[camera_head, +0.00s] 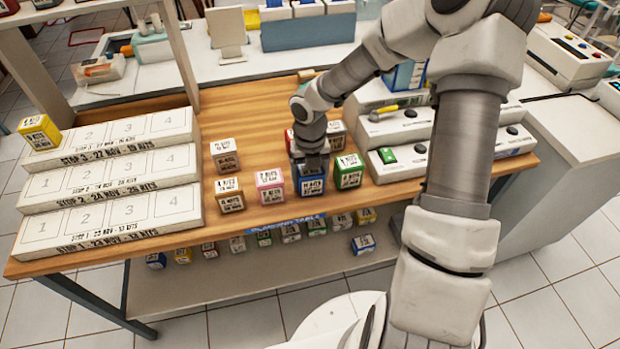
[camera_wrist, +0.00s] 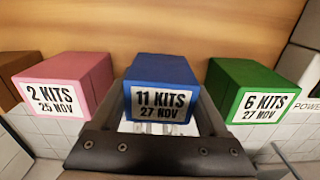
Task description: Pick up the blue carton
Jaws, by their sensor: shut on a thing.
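The blue carton (camera_head: 312,184) stands on the wooden table near its front edge, between a pink carton and a green carton. In the wrist view the blue carton (camera_wrist: 160,88) carries a label reading "11 KITS 27 NOV". My gripper (camera_head: 311,160) reaches down onto it from above and is shut on it. In the wrist view the fingers of my gripper (camera_wrist: 165,125) lie along its two sides. I cannot tell whether its underside is off the table.
The pink carton (camera_wrist: 70,82) and the green carton (camera_wrist: 245,90) stand close on either side. Brown cartons (camera_head: 229,195) are further left. White stepped racks (camera_head: 110,178) fill the table's left, with a yellow carton (camera_head: 40,132) on top. Grey devices (camera_head: 405,150) stand at right. More cartons sit on a lower shelf (camera_head: 220,285).

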